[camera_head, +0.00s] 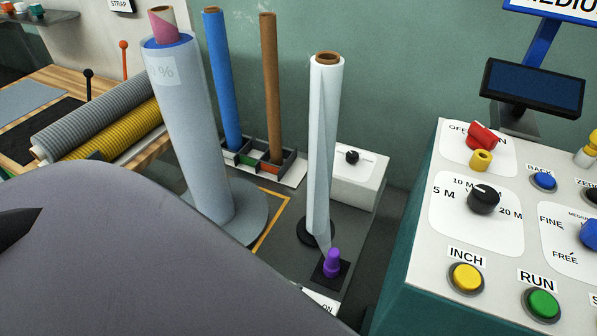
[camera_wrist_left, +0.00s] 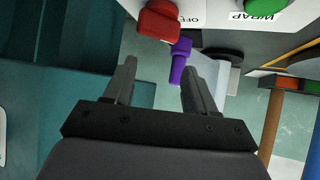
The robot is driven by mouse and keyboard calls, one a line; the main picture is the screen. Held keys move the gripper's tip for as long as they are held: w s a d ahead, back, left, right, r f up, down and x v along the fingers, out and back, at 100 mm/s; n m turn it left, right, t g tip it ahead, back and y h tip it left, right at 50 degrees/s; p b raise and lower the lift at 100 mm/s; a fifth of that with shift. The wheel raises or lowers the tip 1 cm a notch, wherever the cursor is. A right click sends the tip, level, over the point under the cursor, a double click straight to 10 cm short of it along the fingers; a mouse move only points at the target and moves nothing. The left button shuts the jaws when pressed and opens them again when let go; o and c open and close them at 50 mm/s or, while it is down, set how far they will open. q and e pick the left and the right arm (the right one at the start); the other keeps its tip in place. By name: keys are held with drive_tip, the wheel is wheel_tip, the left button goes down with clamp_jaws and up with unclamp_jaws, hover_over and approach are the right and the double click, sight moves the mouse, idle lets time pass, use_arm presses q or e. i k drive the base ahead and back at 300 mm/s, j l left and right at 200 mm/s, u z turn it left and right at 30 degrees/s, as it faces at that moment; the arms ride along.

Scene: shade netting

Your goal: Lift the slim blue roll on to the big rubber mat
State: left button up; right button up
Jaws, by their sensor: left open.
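The slim blue roll (camera_head: 222,80) stands upright in a black divided rack at the back. It also shows cut off at the right edge of the left wrist view (camera_wrist_left: 313,155). A black mat (camera_head: 45,128) lies on the wooden bench at the far left, with a grey mat (camera_head: 28,98) behind it; I cannot tell which is the big rubber mat. My left gripper (camera_wrist_left: 160,64) is open and empty, with a purple knob (camera_wrist_left: 181,62) beyond and near its right finger. It is apart from the blue roll. My right gripper is not seen.
A slim brown roll (camera_head: 269,90) shares the rack (camera_head: 293,155). A thick pale roll (camera_head: 190,130) and a white wrapped roll (camera_head: 323,150) stand in front. Grey (camera_head: 95,115) and yellow (camera_head: 115,128) rolls lie beside the mats. A control panel (camera_head: 430,230) fills the right.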

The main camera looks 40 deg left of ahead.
sight(172, 57)
drive_tip(key=k+j+u, duration=0.15)
drive_tip(key=j+u, duration=0.25)
drive_tip(key=k+j+u, duration=0.1)
drive_tip(key=j+u, duration=0.3)
drive_tip(key=i+l+u, duration=0.15)
drive_tip(key=u, duration=0.55)
drive_tip(key=j+z, duration=0.25)
drive_tip(key=j, duration=0.8)
drive_tip(key=i, duration=0.05)
